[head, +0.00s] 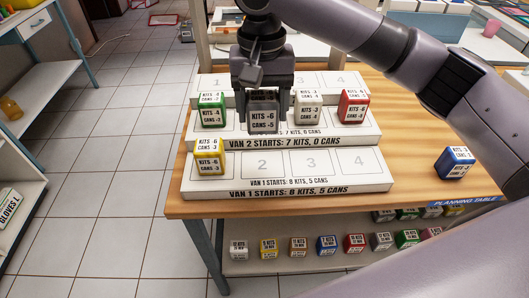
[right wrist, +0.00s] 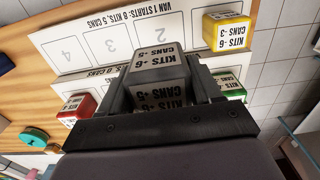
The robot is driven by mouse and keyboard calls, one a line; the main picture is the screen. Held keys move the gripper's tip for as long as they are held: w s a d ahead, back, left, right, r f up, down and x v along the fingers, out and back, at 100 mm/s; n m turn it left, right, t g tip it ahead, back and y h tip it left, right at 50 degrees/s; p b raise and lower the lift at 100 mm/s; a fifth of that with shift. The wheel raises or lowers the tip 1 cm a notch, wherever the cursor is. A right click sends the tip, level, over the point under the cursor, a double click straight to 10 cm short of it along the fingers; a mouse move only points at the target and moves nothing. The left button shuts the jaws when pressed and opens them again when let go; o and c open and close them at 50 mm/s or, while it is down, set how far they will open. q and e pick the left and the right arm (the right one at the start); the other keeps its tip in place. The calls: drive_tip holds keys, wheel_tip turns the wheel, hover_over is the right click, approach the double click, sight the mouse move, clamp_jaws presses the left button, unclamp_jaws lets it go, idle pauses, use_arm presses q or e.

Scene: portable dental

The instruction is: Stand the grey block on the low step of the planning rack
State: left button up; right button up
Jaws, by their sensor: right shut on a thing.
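The grey block (head: 263,118), marked "KITS -6 CANS -5", is upright between the fingers of my right gripper (head: 262,92). It also shows in the right wrist view (right wrist: 158,66), where the gripper's fingers (right wrist: 166,92) are closed on its sides. The block is at the middle step, in line with slot 2; I cannot tell whether it touches the step. The white planning rack's low step (head: 290,190) is below and in front of it. A yellow block (head: 209,157) stands on slot 1 there; slots 2, 3 and 4 are bare. My left gripper is not in view.
On the middle step, a green block (head: 212,111) stands left of the gripper, and a white block (head: 307,112) and red block (head: 353,107) stand right. A blue block (head: 454,163) sits on the wooden table (head: 415,150) at right. Several blocks line the shelf below.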

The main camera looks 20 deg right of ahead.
wheel_tip(320, 180, down, 11)
drive_tip(key=shift+f+b, duration=0.1)
drive_tip(key=shift+b, duration=0.25)
drive_tip(key=o, duration=1.1)
wheel_tip(320, 180, up, 12)
drive_tip(key=shift+a+r+p, duration=0.1)
drive_tip(key=shift+p, duration=0.35)
